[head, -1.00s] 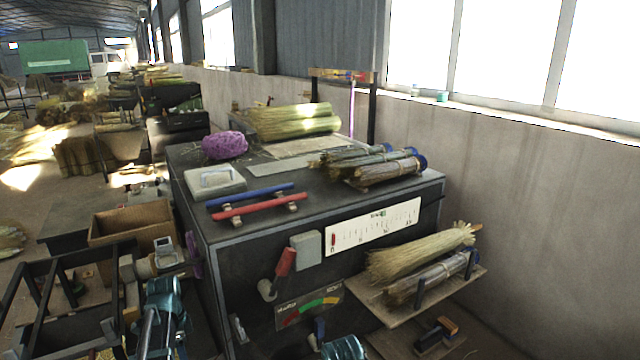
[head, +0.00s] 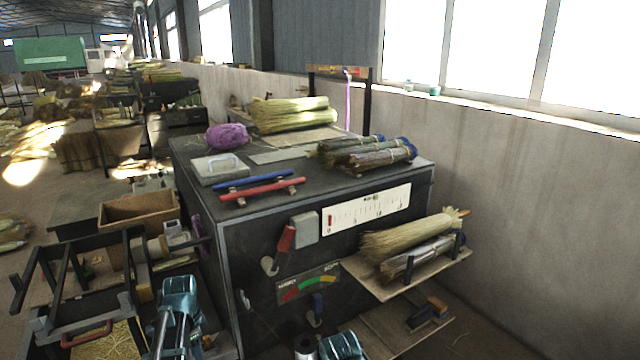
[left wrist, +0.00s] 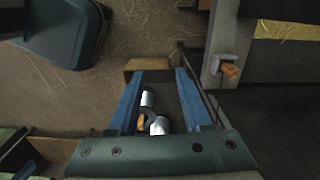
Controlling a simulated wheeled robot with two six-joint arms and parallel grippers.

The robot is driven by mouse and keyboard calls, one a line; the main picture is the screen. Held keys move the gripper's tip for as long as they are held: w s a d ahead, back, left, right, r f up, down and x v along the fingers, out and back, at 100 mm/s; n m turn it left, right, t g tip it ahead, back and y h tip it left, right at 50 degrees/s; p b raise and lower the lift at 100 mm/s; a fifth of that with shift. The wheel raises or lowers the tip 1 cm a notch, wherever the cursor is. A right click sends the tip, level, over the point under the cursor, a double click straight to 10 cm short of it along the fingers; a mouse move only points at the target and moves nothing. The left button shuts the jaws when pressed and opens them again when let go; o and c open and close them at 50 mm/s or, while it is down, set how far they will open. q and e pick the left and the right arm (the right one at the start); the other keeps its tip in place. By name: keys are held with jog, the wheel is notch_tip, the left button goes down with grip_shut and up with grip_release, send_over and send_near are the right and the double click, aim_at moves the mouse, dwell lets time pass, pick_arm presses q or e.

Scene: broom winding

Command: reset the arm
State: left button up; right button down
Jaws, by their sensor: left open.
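My left arm (head: 176,310), teal and grey, stands at the lower left of the head view, beside the dark machine cabinet (head: 230,270). In the left wrist view my left gripper (left wrist: 158,88) is open, its two blue fingers apart and nothing held. Silver round parts (left wrist: 150,108) show between the fingers; I cannot tell how far below they are. A teal part of my right arm (head: 342,346) shows at the bottom edge of the head view; its gripper is out of frame.
The cabinet top carries blue and red bars (head: 262,190), a purple twine ball (head: 227,136) and broom bundles (head: 375,157). A side shelf (head: 377,289) holds more bundles. A wooden box (head: 140,211) and dark metal frame (head: 70,270) stand left. Floor (left wrist: 165,35) shows beyond the fingers.

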pick_arm(q)
jog(key=s+d+n, duration=0.2)
jog(key=s+d, duration=0.3)
jog(key=d, duration=0.3)
jog(key=s+d+n, duration=0.2)
jog(key=s+d, duration=0.3)
jog(key=d, duration=0.4)
jog(key=s+d+n+y, duration=0.1)
jog(key=s+d+n, duration=0.2)
jog(key=d, duration=0.6)
jog(key=s, duration=0.2)
jog(key=shift+s+r, duration=0.2)
jog(key=shift+s, duration=0.2)
